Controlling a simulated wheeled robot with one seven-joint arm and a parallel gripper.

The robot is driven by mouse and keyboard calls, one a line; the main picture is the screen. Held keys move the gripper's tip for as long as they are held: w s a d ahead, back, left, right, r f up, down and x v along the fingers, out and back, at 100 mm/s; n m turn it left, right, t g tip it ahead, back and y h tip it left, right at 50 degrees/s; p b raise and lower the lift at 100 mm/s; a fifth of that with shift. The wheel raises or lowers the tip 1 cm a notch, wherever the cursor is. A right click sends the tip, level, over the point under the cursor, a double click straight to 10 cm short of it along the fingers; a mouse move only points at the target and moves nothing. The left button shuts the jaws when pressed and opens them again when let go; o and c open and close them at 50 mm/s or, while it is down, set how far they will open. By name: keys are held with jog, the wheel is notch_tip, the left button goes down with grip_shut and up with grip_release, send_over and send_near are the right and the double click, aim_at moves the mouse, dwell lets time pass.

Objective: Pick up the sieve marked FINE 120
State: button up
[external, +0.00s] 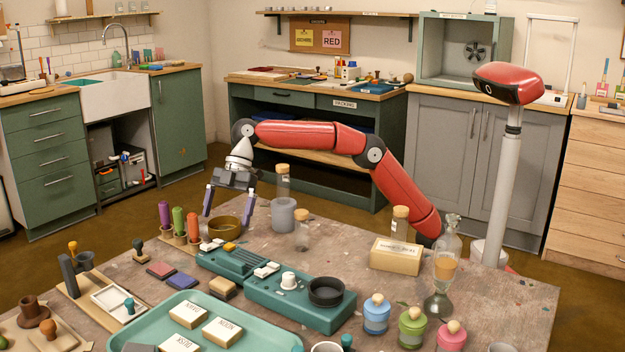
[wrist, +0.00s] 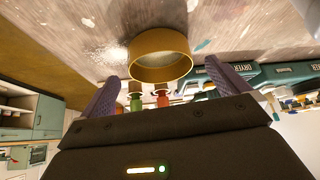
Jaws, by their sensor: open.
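A brass-coloured round sieve (external: 223,231) sits on the table near its far left edge. I cannot read a FINE 120 mark on it. It also shows in the wrist view (wrist: 165,71), ahead of my gripper and between the lines of the two fingers. My gripper (external: 227,216) is open and points down over the sieve, with one finger to each side of it. Whether the fingers touch the rim cannot be told. A second, black ring-shaped sieve (external: 325,292) rests on the green case at the front; no mark on it is readable.
Purple, green and red handled tools (external: 179,221) stand just left of the sieve. A grey cylinder (external: 283,216) with a corked tube stands close on the right. Green cases (external: 240,262) lie in front. White powder (wrist: 108,52) is spilled beside the sieve.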

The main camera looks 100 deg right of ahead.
aim_at(224, 223)
jog(key=x, duration=0.3)
jog(key=shift+w+a+f, duration=0.1)
jog(key=shift+a+f, duration=0.05)
jog(key=shift+a, duration=0.1)
jog(key=c, duration=1.1)
jog(key=shift+r+p, duration=0.8)
jog(key=shift+r, duration=4.25)
